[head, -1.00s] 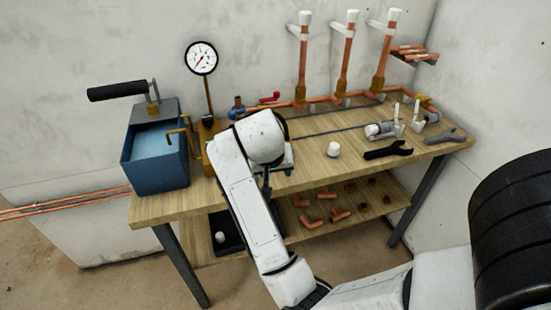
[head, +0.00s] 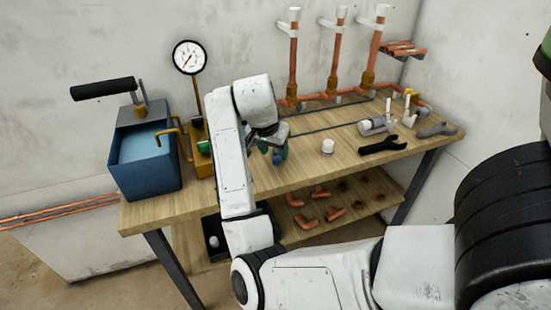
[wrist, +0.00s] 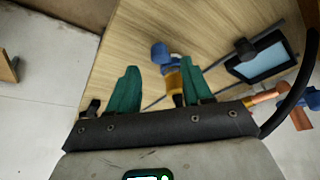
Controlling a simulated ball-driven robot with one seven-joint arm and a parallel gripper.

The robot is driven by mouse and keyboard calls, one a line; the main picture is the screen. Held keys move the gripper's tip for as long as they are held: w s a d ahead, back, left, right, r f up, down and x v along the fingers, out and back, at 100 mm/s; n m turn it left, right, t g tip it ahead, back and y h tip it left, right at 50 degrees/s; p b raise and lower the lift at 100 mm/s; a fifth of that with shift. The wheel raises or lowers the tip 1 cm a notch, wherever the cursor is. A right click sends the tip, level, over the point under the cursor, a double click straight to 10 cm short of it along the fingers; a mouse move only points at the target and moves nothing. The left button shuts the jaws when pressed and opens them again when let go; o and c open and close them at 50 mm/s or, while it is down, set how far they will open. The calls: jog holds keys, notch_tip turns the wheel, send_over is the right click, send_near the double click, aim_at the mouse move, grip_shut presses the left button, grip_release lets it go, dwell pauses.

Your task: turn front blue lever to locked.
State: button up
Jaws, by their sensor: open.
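My gripper (wrist: 160,75) shows two green fingers spread apart in the wrist view, with nothing clamped between them. A blue lever (wrist: 160,53) on a brass valve body (wrist: 173,80) shows close by, between the fingers and nearer the right one. Another blue part shows behind the right finger, so the lever's full shape and angle are unclear. In the head view my gripper (head: 281,149) points down over the bench, with a small blue part (head: 277,158) at its fingertips. My arm hides most of the valve there.
The wooden bench (head: 330,170) holds a blue tank (head: 145,170) with a pump handle and a gauge (head: 190,57) at left. Upright copper pipes (head: 335,55) stand behind. A white cap (head: 328,146) and a dark wrench (head: 382,146) lie to the right of my gripper.

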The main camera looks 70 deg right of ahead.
aim_at(276, 158)
jog(key=shift+x, duration=1.9)
jog(key=shift+c, duration=0.2)
grip_shut()
